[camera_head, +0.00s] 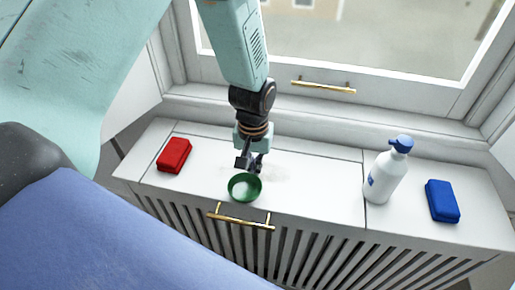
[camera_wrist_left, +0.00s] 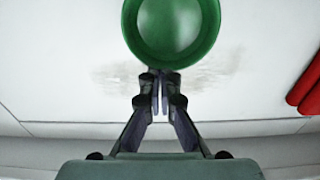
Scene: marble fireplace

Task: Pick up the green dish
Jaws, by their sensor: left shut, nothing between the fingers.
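The green dish (camera_head: 244,188) is a small round bowl, sitting upright on the white ledge near its front edge. In the left wrist view the dish (camera_wrist_left: 173,30) fills the top middle and is cut off by the frame's upper edge. My left gripper (camera_head: 250,168) points down just behind the dish. In the left wrist view its fingertips (camera_wrist_left: 160,75) are together at the dish's near rim, with nothing between them. I cannot tell whether they touch the rim. My right gripper is not in view.
A red block-like object (camera_head: 174,155) lies left of the dish. A white bottle with a blue cap (camera_head: 387,172) and a blue block (camera_head: 442,201) stand to the right. A gold handle (camera_head: 241,219) sits below the front edge. The white ledge (camera_head: 320,182) between dish and bottle is clear.

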